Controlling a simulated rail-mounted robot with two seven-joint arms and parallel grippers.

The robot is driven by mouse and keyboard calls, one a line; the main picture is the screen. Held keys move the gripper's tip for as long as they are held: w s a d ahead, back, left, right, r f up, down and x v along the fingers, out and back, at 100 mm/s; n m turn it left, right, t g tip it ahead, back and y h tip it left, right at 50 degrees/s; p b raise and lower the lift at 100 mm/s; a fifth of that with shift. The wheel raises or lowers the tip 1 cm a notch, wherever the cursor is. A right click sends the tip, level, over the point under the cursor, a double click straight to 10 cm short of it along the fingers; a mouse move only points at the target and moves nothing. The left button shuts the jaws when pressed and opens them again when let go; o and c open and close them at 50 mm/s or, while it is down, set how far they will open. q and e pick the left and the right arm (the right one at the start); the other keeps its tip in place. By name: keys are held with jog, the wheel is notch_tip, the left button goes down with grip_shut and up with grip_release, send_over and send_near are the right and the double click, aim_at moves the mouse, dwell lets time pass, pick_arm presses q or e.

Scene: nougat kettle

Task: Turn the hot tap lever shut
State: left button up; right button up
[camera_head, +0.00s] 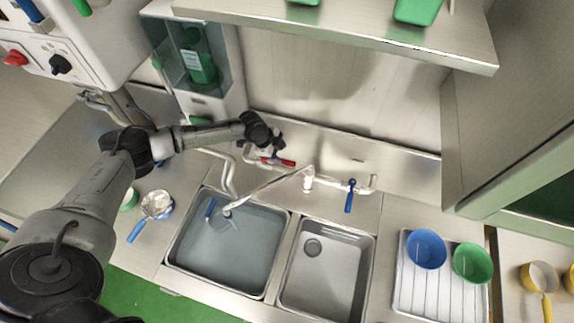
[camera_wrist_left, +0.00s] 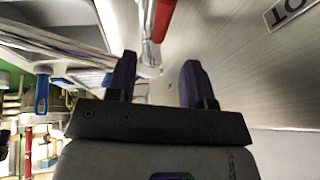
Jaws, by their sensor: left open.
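The red hot tap lever (camera_head: 278,161) lies sideways along the wall pipe at the back of the sinks, pointing right. The blue lever (camera_head: 350,196) on the same tap points down toward the front. My left gripper (camera_head: 276,143) is open and empty, just above and behind the red lever. In the left wrist view, the red lever (camera_wrist_left: 164,18) shows beyond the gap between the open fingers (camera_wrist_left: 158,78), apart from them. The blue lever (camera_wrist_left: 42,94) shows at the left there. My right gripper is in neither view.
The spout (camera_head: 262,191) reaches over the water-filled left basin (camera_head: 178,253); the right basin (camera_head: 325,280) is empty. A shelf (camera_head: 370,32) overhangs the wall. A glass-fronted cabinet (camera_head: 160,45) stands left of the gripper.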

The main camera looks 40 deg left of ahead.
aim_at(288, 162)
pick_arm(q)
jog(key=b+x, duration=0.5)
jog(key=x, duration=0.2)
jog(key=shift+w+d+f, duration=0.1)
jog(key=shift+f, duration=0.1)
jog(key=shift+c, duration=0.3)
jog(key=c, duration=0.4)
grip_shut()
